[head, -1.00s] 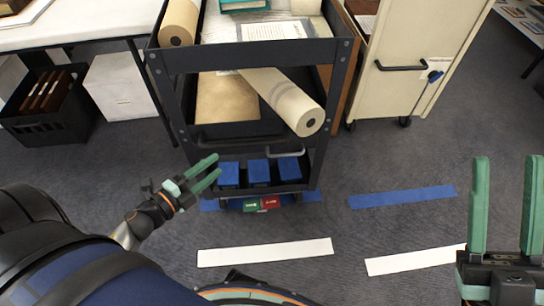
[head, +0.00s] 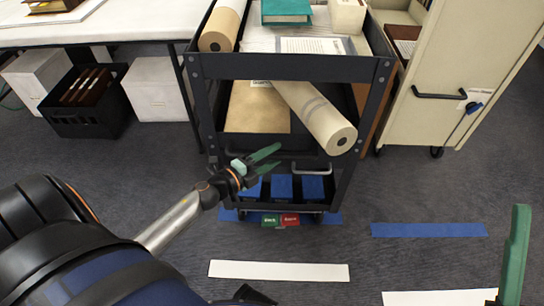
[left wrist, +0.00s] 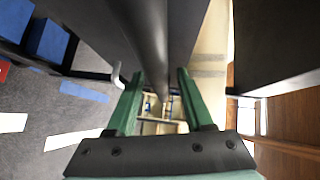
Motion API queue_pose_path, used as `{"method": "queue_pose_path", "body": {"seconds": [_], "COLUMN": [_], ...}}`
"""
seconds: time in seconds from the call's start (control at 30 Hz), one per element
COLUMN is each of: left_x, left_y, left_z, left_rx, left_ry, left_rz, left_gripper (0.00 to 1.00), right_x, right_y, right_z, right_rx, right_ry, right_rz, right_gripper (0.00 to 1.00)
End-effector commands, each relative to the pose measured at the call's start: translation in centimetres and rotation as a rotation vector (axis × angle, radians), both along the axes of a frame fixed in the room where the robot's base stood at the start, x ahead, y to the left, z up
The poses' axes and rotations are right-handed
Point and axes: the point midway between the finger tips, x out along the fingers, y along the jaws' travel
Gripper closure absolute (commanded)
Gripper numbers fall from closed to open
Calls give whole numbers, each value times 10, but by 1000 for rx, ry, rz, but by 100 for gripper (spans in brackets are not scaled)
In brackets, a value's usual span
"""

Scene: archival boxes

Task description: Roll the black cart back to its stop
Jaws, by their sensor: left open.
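The black cart (head: 290,67) stands upright in the middle of the head view, its lower front over a blue floor strip (head: 332,217). A dark handle (head: 285,153) crosses its front, and a grey handle (head: 310,170) is just below at the right. My left gripper (head: 277,158) is open at the cart's front near the dark handle. In the left wrist view a dark bar (left wrist: 155,40) runs between the open fingers (left wrist: 160,100); I cannot tell if they touch it. One finger of my right gripper (head: 514,255) shows at the right edge.
The cart carries paper rolls (head: 318,118), a teal box (head: 286,12) and blue boxes (head: 283,187). Green (head: 270,219) and red (head: 290,219) pedals sit low in front. A cream cart (head: 425,120) stands right, a table (head: 120,30) left. Floor in front is clear, with white strips (head: 280,271).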

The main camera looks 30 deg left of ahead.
Motion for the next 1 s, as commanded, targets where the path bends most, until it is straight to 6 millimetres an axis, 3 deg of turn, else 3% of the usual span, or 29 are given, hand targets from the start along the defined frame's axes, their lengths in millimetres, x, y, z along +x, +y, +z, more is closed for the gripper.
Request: {"method": "queue_pose_path", "body": {"seconds": [0.27,0.7,1.0], "left_x": [1,0,0], "left_y": [0,0,0], "left_z": [0,0,0], "left_rx": [1,1,1], "left_ry": [1,0,0], "left_rz": [0,0,-1], "left_gripper": [50,100,100], "right_x": [0,0,0], "right_y": [0,1,1], "right_z": [0,0,0], "right_rx": [1,0,0], "right_ry": [1,0,0], "right_rz": [1,3,3], "right_gripper": [55,55,55]}}
